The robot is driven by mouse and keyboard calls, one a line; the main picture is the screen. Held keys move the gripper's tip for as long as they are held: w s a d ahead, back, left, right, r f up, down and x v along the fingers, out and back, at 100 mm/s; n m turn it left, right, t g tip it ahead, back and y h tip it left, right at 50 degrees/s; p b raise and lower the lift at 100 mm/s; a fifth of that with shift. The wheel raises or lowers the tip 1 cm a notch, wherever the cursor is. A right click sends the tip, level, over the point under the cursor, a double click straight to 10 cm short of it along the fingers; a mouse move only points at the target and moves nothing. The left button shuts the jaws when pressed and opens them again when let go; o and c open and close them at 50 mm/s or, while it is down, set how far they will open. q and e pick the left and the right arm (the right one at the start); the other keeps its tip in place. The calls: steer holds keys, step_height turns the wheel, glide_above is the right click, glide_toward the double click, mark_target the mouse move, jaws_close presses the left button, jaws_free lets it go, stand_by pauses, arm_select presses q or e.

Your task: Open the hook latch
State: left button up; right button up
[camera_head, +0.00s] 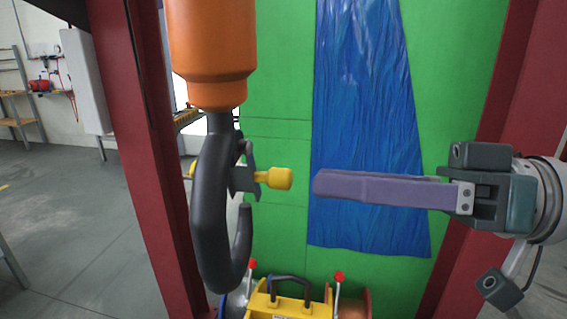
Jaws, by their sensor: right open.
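A large dark hook (208,215) hangs upright from an orange block (211,45) left of the middle. Its latch (244,178) is a grey plate at the hook's throat, with a yellow knob (280,179) pointing right. My right gripper (318,184) comes in from the right, its long purple fingers pointing left at about knob height. The fingertips are a short gap to the right of the knob and do not touch it in this view. The fingers overlap edge-on, and nothing shows between them. My left gripper is not in view.
Below the hook is a yellow device (290,305) with a dark handle and red-knobbed levers. Dark red posts (150,150) stand on both sides. A green panel (280,80) with a blue sheet (360,100) is behind. Open floor (70,210) lies at left.

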mark_target(292, 178)
steer(key=shift+p+x, duration=0.3)
steer(key=shift+x, duration=1.8)
jaws_close()
